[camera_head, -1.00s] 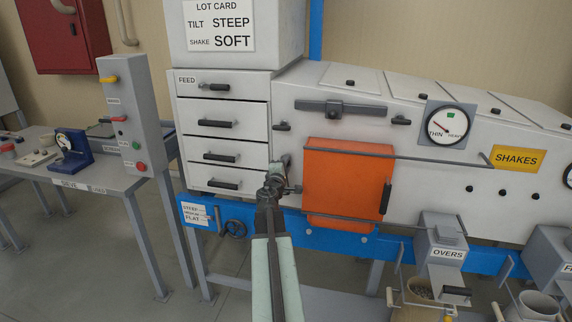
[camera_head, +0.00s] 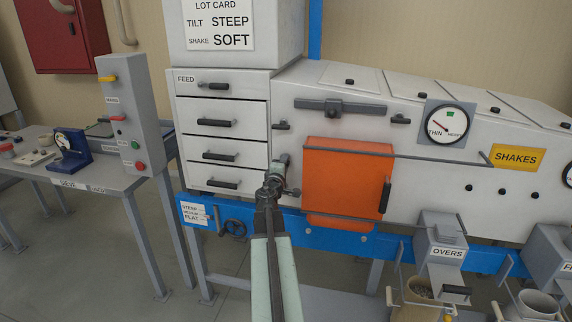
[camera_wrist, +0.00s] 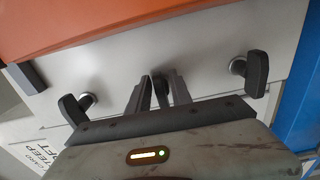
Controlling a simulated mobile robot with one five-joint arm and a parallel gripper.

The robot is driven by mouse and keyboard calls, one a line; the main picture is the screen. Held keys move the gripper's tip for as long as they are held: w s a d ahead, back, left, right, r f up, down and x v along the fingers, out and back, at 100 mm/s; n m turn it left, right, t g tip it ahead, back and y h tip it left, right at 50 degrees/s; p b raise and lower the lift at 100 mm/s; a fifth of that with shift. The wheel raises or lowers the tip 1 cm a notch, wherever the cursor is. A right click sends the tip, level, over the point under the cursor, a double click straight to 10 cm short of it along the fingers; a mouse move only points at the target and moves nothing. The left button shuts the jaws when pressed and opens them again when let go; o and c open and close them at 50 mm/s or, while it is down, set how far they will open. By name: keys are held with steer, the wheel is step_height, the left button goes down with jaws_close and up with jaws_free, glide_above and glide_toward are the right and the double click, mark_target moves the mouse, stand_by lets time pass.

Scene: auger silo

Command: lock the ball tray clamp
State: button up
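The sieve machine has an orange panel (camera_head: 348,185) on its front. The panel also fills the top of the wrist view (camera_wrist: 90,25). My gripper (camera_wrist: 160,80) is in front of the pale face left of this panel. Its two fingers stand a little apart on either side of a dark knob or lever (camera_wrist: 161,88); contact is not clear. A dark handle (camera_wrist: 76,108) lies to the left in the wrist view, and another dark handle (camera_wrist: 252,74) to the right. No label shows which is the ball tray clamp. My arm hides part of this area in the head view.
A stack of feed drawers (camera_head: 221,150) stands left of the panel. A thin rail (camera_head: 425,159) crosses in front of it. The overs chute (camera_head: 442,245) juts out at lower right.

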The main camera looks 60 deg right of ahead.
stand_by(0.3)
steer(key=v, duration=0.7)
steer(key=shift+a, duration=0.35)
